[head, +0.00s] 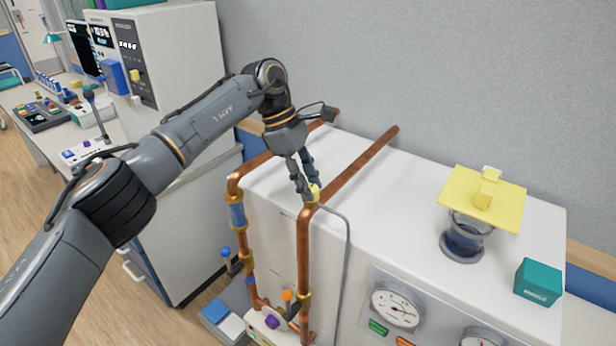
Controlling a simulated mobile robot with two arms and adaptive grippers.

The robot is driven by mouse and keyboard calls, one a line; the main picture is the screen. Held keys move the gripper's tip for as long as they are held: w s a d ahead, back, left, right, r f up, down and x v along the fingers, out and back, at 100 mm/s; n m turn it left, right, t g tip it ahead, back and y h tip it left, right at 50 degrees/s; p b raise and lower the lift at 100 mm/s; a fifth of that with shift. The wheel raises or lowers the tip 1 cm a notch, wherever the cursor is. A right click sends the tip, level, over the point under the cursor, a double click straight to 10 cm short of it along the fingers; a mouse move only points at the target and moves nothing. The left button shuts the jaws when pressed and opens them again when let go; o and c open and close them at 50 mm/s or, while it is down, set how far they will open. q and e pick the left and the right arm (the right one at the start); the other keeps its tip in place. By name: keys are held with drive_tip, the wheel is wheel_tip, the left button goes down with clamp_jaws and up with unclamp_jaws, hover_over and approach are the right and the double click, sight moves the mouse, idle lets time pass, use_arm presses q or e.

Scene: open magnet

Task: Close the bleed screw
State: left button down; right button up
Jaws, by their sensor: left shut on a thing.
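The bleed screw (313,192) is a small yellow piece at the top bend of the right copper pipe (304,245). My left gripper (307,190) comes down from above, with its fingers around the yellow screw and shut on it. The fingers hide part of the screw, so its turn angle cannot be told. My right gripper is not in view.
A white cabinet (400,190) carries gauges (397,304), a dark flanged fitting under a yellow plate (460,195), and a teal box (538,282). A second copper pipe (240,240) runs close to the left. A grey wall stands behind.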

use_arm(q)
drive_tip(key=shift+w+r+m+g+y+p, duration=0.1)
drive_tip(key=shift+m+g+y+p, duration=0.2)
drive_tip(key=shift+m+p, duration=0.7)
drive_tip(key=shift+m, duration=0.6)
drive_tip(key=c, duration=1)
unclamp_jaws()
wheel_tip(320, 180, up, 10)
